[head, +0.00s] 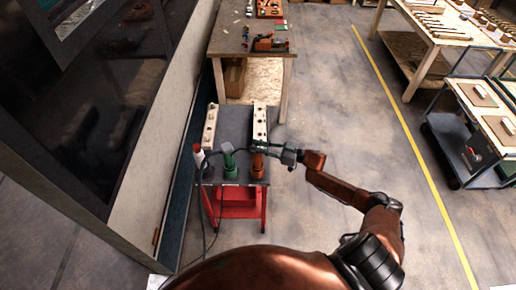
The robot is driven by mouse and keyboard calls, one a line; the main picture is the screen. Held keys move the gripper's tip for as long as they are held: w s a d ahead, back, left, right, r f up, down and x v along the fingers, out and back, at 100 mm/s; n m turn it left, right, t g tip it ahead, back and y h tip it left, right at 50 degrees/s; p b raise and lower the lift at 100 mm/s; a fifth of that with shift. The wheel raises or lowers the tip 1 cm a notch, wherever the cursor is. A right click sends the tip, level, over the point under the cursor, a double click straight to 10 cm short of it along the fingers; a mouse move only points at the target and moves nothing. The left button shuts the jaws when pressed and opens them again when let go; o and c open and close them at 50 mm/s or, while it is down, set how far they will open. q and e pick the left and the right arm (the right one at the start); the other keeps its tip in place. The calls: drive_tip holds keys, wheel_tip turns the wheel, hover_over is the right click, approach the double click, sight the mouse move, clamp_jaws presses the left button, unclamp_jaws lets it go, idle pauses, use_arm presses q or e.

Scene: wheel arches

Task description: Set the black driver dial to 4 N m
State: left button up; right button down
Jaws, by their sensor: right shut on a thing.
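My right gripper (262,148) reaches in from the right over the grey top of a small cart (236,122). It is shut at the top of an orange-brown upright tool (257,166) near the cart's front right corner. What exactly lies between the fingers is too small to tell. A green upright tool (229,160) stands just left of it. I cannot make out a clearly black driver, a dial or its reading. My left gripper is not in view.
Two pale strips with holes, one left (210,128) and one right (260,122), lie on the cart. A white and red item (198,152) with a dark cable stands at its left edge. A wall borders the left; a workbench (250,42) stands behind.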

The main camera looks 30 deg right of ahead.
idle(0.3)
drive_tip(key=c, duration=1.8)
unclamp_jaws()
drive_tip(key=shift+o, duration=0.2)
drive_tip(key=shift+s+d, duration=0.1)
drive_tip(key=shift+s, duration=0.05)
drive_tip(key=v, duration=1.1)
drive_tip(key=shift+s+d, duration=0.25)
